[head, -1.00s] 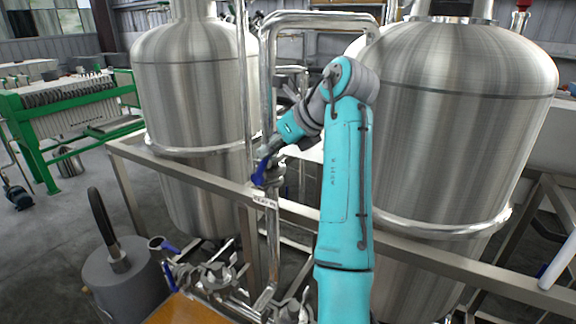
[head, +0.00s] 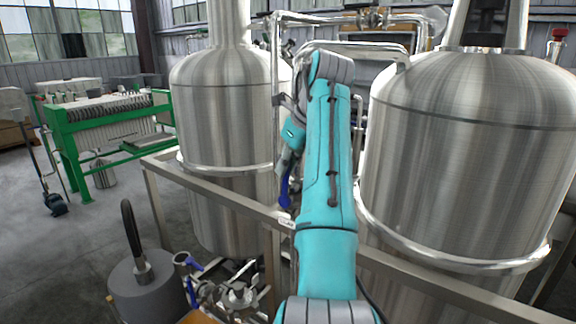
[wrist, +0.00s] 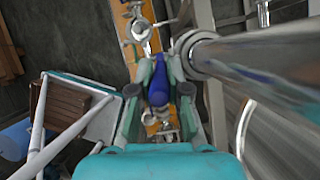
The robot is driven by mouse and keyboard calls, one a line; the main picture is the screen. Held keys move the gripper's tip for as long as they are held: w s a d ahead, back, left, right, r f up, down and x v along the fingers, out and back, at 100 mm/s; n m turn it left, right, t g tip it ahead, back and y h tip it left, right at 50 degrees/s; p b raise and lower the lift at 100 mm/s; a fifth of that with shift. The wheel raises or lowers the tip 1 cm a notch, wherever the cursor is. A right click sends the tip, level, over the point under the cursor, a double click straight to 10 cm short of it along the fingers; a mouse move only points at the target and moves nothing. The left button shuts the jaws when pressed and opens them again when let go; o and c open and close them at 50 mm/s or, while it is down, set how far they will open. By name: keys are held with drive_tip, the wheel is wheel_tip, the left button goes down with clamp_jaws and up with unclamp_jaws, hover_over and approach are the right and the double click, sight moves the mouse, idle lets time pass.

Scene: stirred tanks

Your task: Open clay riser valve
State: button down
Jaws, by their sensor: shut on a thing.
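The valve's blue handle (wrist: 158,85) lies between the two fingers of my gripper (wrist: 159,73) in the wrist view. The gripper is shut on it. In the head view the blue handle (head: 285,192) points down beside the riser pipe, just above the frame's top rail. My gripper there is mostly hidden behind my turquoise arm, and so is the valve body. The thick metal pipe (wrist: 265,55) runs close to the right of the fingers in the wrist view.
Steel tanks stand on the left (head: 222,120) and right (head: 470,150), close to my arm. The frame rail (head: 225,198) crosses in front of them. Lower valves and fittings (head: 235,295) and a grey drum (head: 143,290) sit at the lower left.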

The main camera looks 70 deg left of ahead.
drive_tip(key=shift+f, duration=0.1)
drive_tip(key=c, duration=1.1)
unclamp_jaws()
drive_tip(key=shift+c, duration=0.2)
wheel_tip(320, 180, up, 10)
